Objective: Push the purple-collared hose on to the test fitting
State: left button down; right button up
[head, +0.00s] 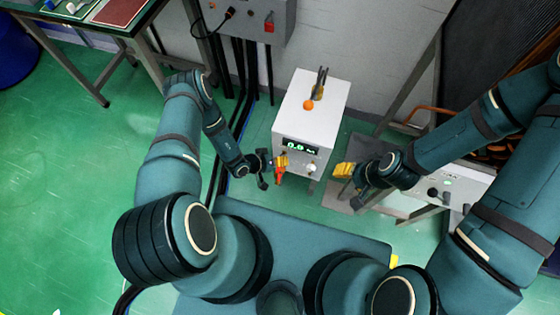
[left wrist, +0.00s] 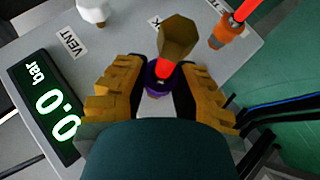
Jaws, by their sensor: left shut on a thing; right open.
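My left gripper (left wrist: 157,85) is shut on the purple-collared hose. Its purple collar (left wrist: 155,80) shows between the yellow fingertips, with a short red length and a brass-coloured hexagonal piece (left wrist: 180,38) beside it. The panel (left wrist: 130,35) of the white unit lies behind. I cannot tell whether the collar touches the panel, and the test fitting cannot be made out. In the head view my left gripper (head: 275,163) is at the left front of the white unit (head: 312,100). My right gripper (head: 345,171) is open and empty, right of the unit.
The green display (left wrist: 45,100) reads 0.0 bar. An orange-collared red hose (left wrist: 225,35) is at the panel's edge, and a white knob (left wrist: 93,10) is near the VENT label. A bench (head: 450,180) stands at the right. The green floor at left is open.

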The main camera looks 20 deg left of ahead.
pick_arm(q)
jog(key=shift+w, duration=0.6)
jog(key=c, duration=0.8)
grip_release()
jog(key=shift+s, duration=0.1)
jog(key=v, duration=1.2)
